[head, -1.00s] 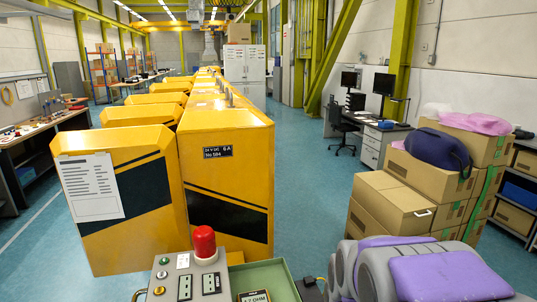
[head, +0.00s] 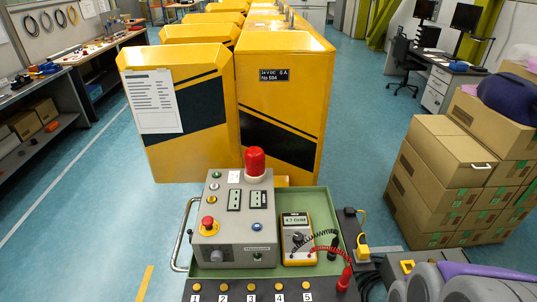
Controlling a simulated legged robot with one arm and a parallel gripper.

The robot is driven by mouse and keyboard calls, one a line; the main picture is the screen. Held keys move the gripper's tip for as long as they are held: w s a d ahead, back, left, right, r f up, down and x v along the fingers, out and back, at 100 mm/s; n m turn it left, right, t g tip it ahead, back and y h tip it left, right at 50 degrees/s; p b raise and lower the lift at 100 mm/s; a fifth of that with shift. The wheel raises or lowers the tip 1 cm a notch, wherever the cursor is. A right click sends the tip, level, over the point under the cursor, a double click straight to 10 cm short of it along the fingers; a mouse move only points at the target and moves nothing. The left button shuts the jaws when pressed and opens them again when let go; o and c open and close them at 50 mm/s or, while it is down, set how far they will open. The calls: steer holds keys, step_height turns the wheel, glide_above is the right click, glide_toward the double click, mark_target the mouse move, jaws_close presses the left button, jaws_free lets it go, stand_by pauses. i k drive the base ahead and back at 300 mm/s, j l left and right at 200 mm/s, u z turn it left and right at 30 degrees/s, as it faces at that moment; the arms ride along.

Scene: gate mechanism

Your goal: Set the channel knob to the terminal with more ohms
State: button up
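A grey control box (head: 232,250) stands in a green tray (head: 318,197) in the lower middle of the head view. A dark grey knob (head: 215,256) is low on the left of its panel; its pointer direction is too small to read. A yellow multimeter (head: 297,250) lies to the right of the box. Its display (head: 295,221) appears to read 4.7 OHM. A red probe (head: 344,279) with a coiled lead is beside it. A front strip (head: 238,297) carries brass terminals above labels 1 to 5.
The box carries a red beacon (head: 255,163), a red stop button on yellow (head: 208,224) and a blue button (head: 256,227). Yellow cabinets (head: 283,110) stand behind. Cardboard boxes (head: 450,165) are stacked right. Open blue floor (head: 90,215) lies to the left.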

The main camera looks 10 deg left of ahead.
mark_target(216, 256)
steer(key=u, duration=1.4)
steer(key=i+l+u, duration=0.25)
steer(key=l, duration=0.15)
steer(key=k+j, duration=0.05)
steer(key=k, duration=0.05)
